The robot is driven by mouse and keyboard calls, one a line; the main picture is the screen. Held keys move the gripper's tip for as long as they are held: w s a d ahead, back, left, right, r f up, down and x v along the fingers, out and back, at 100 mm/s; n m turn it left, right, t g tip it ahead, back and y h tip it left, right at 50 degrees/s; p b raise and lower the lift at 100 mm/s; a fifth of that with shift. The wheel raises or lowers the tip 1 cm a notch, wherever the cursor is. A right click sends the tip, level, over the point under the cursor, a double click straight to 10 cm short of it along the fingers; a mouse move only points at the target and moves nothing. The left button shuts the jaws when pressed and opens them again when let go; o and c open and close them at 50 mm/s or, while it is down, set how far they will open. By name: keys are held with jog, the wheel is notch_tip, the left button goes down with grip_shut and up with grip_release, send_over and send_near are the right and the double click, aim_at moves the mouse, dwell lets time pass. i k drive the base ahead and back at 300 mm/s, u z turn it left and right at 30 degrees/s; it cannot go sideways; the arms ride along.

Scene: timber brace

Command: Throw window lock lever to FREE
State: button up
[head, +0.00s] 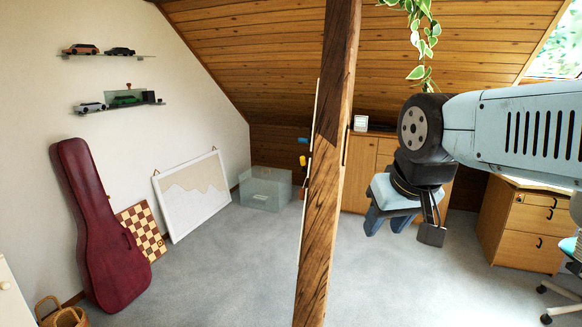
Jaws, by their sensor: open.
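The window (557,48) shows only as a corner at the top right, set in the sloped wooden ceiling, with green leaves outside. I cannot see its lock lever or any FREE marking in this view. My gripper (388,228) hangs right of the timber post, pointing down over the grey carpet. My arm covers part of the right side.
A wooden post (327,170) stands upright in the middle. A plant (423,40) hangs above my arm. A wooden cabinet (361,170), a drawer desk (518,232) and a chair (565,285) are behind and right. A guitar case (98,225) leans left. Carpet (225,270) is clear.

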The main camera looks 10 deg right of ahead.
aim_at(302, 159)
jog(key=u, duration=0.25)
jog(key=i, duration=1.65)
jog(key=u, duration=0.35)
